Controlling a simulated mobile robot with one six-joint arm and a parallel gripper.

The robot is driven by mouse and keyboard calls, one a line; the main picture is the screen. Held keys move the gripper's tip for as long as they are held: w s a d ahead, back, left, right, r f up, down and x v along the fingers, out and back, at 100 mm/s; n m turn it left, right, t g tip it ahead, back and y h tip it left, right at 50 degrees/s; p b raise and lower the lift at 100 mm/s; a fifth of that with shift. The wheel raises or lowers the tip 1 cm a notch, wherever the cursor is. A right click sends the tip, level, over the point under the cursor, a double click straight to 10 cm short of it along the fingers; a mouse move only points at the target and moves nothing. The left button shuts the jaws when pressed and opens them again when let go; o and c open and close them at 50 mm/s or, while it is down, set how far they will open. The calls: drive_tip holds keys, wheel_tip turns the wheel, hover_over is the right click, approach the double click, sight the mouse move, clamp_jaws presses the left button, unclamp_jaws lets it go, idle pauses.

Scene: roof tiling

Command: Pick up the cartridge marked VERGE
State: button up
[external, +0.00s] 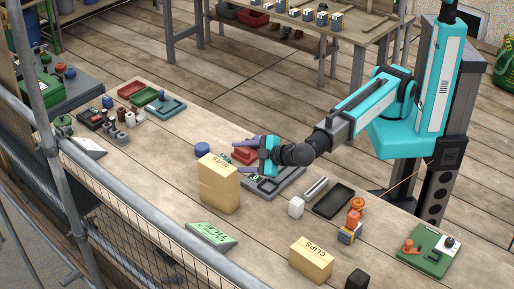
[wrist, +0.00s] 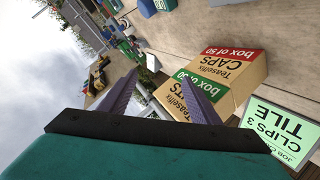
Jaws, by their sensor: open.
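No marking reading VERGE is legible in either view, so I cannot tell which item is that cartridge. An orange-topped item with a blue and yellow block (external: 349,234) stands on the front bench, right of my gripper. Similar small blue, white and yellow items (external: 308,15) stand in a row on the back bench. My gripper (external: 240,151) is open and empty, its purple fingers pointing left above the front bench, behind the NUTS box (external: 218,190). In the wrist view the fingers (wrist: 157,75) are spread, with nothing between them.
A grey tray (external: 289,180) lies below my gripper, with a black tray (external: 343,193) to its right. A CLIPS box (external: 311,265), a green sign (external: 211,237) and a green board (external: 418,255) are on the bench. Mesh fencing (external: 150,235) runs along the front.

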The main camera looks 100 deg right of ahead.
drive_tip(key=s+a+f+m+y+b, duration=0.1)
drive_tip(key=s+a+m+b, duration=0.15)
drive_tip(key=s+a, duration=0.6)
drive_tip(key=m+t+b, duration=0.1)
drive_tip(key=m+b, duration=0.1)
drive_tip(key=m, duration=0.3)
hover_over(299, 201)
drive_tip(key=s, duration=0.2)
drive_tip(key=shift+a+f+y, duration=0.4)
drive_tip(key=shift+a+f, duration=0.05)
drive_tip(key=shift+f, duration=0.3)
drive_tip(key=shift+w, duration=0.1)
drive_tip(key=shift+f+p, duration=0.35)
drive_tip(key=shift+f, duration=1.4)
drive_tip(key=shift+f, duration=0.15)
drive_tip(key=shift+f+p, duration=0.45)
drive_tip(key=shift+f, duration=1.05)
drive_tip(key=shift+p+x, duration=0.7)
drive_tip(key=shift+x, duration=0.85)
drive_tip(key=shift+f, duration=0.1)
drive_tip(key=c, duration=1)
